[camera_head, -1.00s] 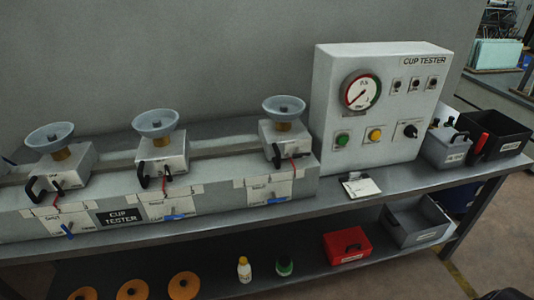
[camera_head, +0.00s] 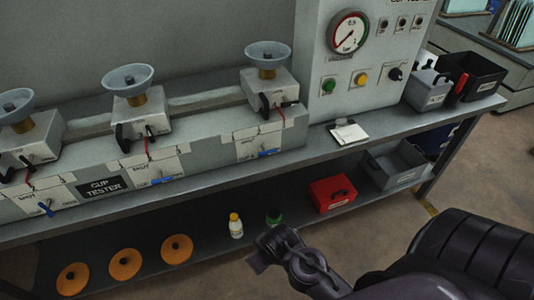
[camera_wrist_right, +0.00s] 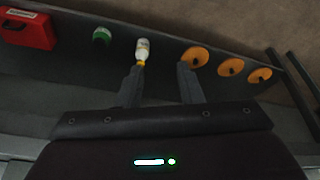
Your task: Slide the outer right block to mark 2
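The outer right block (camera_head: 270,90) is a light grey box with a pale cup on a brass neck and a black handle in front. It sits on the rail of the cup tester (camera_head: 290,130), left of the gauge panel. A white label plate (camera_head: 258,146) with a blue lever is below it; its mark numbers are too small to read. My right gripper (camera_wrist_right: 160,82) is open and empty in the right wrist view, fingers apart, facing the lower shelf. In the head view my right arm is at the lower right, well below and apart from the block. My left gripper is not in view.
Two similar blocks (camera_head: 137,108) stand farther left on the rail. The gauge panel (camera_head: 362,80) stands at right. The lower shelf holds orange discs (camera_head: 124,263), a white bottle (camera_head: 236,226), a green-capped item (camera_head: 273,217) and a red case (camera_head: 332,194). A notepad (camera_head: 348,132) lies on the bench.

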